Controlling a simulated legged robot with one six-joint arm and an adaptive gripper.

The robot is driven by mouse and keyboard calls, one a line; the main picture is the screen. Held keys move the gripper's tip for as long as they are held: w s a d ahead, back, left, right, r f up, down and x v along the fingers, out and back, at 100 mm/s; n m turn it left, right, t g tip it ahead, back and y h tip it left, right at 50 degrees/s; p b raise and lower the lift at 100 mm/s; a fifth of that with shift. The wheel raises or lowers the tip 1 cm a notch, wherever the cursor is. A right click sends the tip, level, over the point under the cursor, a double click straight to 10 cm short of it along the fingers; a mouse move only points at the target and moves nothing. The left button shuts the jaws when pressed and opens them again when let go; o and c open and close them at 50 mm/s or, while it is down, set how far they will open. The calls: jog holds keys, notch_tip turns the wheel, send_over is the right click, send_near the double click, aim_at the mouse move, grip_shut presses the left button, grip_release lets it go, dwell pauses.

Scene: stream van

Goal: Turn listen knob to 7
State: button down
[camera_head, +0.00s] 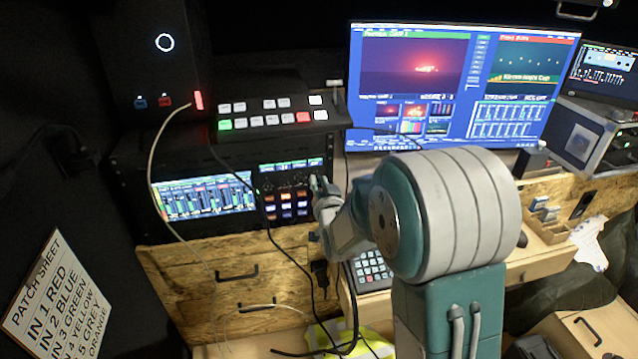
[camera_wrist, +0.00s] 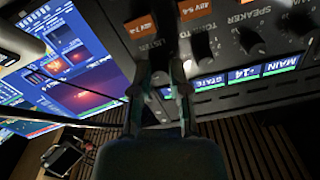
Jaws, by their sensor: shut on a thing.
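My gripper (camera_head: 318,188) is at the right end of the black rack panel, where small knobs sit beside a row of small displays. In the wrist view, my gripper (camera_wrist: 161,80) is shut on a dark knob (camera_wrist: 159,56) beside the printed word LISTEN. The fingers stand on either side of the knob and hide most of it. Its pointer and the number it points to cannot be made out. The head view does not show the knob clearly.
Other dark knobs stand close by, one near the SPEAKER label (camera_wrist: 250,40). A small display (camera_wrist: 280,65) reads MAIN. The lit monitor (camera_head: 460,85) stands behind my arm. A thin cable (camera_head: 235,170) hangs across the rack front.

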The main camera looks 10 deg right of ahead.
jog(key=c, duration=0.9)
grip_release()
jog(key=s, duration=1.2)
jog(key=shift+a+f, duration=0.1)
jog(key=s+r+n+g, duration=0.1)
jog(key=s+g, duration=0.3)
jog(key=s, duration=0.4)
jog(key=s+r+n+g, duration=0.1)
jog(key=s+g, duration=0.3)
jog(key=s, duration=0.4)
jog(key=s+r+n+g, duration=0.1)
jog(key=s+r+g, duration=0.2)
jog(key=s, duration=0.5)
jog(key=shift+g, duration=0.7)
